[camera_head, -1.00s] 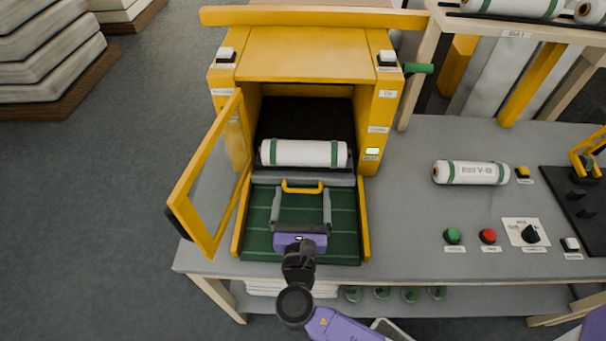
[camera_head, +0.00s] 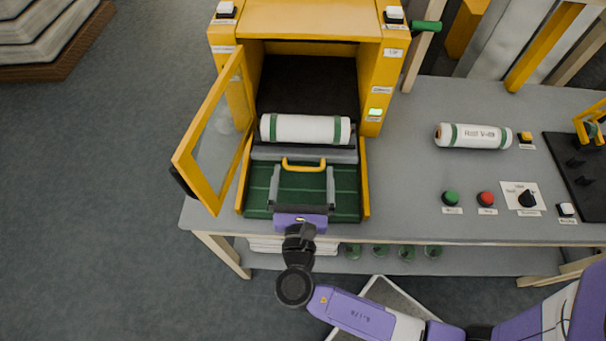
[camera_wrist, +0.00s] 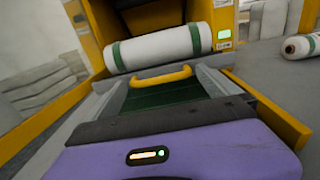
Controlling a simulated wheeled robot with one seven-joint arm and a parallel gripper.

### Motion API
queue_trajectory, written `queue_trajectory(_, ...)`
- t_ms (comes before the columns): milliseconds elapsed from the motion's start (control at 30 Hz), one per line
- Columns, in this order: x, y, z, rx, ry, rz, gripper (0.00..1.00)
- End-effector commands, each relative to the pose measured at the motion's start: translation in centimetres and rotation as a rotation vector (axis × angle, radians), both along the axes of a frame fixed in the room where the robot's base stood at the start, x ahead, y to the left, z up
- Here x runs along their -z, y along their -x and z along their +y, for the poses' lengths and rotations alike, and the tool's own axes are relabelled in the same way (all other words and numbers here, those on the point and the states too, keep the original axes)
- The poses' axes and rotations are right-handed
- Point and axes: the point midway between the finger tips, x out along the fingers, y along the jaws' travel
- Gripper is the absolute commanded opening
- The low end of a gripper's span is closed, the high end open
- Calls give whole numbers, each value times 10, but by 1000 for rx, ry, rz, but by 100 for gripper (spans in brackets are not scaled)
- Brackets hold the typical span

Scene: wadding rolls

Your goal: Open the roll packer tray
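The roll packer (camera_head: 310,22) is a yellow box on the grey bench, its windowed door (camera_head: 212,135) swung open to the left. The tray's grey front bar (camera_head: 304,154) and yellow handle (camera_head: 303,163) stand out over the green bed (camera_head: 258,190). A white roll with green bands (camera_head: 305,129) lies behind the bar at the packer's mouth. My gripper (camera_head: 303,174) has its two grey fingers spread across the handle's width, tips at its two ends. In the wrist view the handle (camera_wrist: 160,78) sits between the fingertips; small gaps there are hard to judge.
Yellow rails flank the bed, including the right rail (camera_head: 364,180). Right of the packer, another white roll (camera_head: 473,136), a green button (camera_head: 451,198), a red button (camera_head: 486,198) and a knob (camera_head: 527,199) occupy the bench. Open floor (camera_head: 120,230) lies front left.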

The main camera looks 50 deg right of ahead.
Motion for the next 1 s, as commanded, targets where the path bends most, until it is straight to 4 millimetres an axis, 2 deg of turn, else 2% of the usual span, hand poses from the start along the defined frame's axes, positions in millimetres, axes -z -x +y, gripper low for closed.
queue_trajectory(233, 1, 5, 8, -2, 1, 1, 100)
queue_trajectory(633, 1, 42, 55, -3, -1, -1, 100)
queue_trajectory(1000, 0, 48, 62, 0, 0, 0, 100)
